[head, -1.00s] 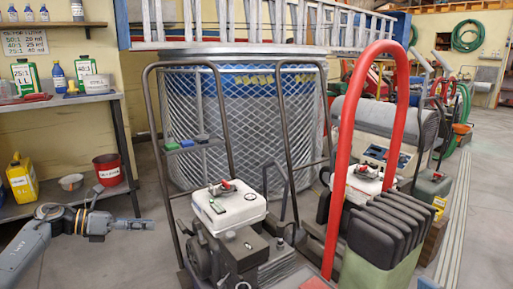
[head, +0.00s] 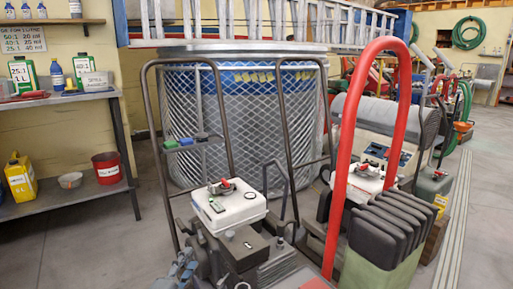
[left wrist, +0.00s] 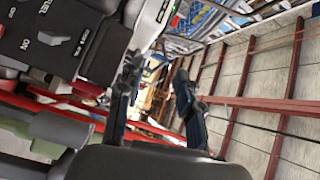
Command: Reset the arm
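My left gripper (head: 183,268) shows at the bottom of the head view, close to the left side of the nearest aerator's engine. In the left wrist view its two fingers (left wrist: 156,95) stand apart with nothing between them. The nearest aerator (head: 236,207) has a white engine top with a red and grey part on it. A dark panel (left wrist: 55,40) marked "FUEL" and "ON" fills the upper left of the left wrist view. I cannot tell whether the gripper touches the machine. My right gripper is not in view.
A dark tube handle (head: 153,130) rises from the aerator, and a red bar (head: 341,150) stands to its right. A mesh cage (head: 245,120) is behind. A shelf (head: 70,197) at left holds a yellow can (head: 20,180) and a red bucket (head: 107,168). Floor between shelf and aerator is clear.

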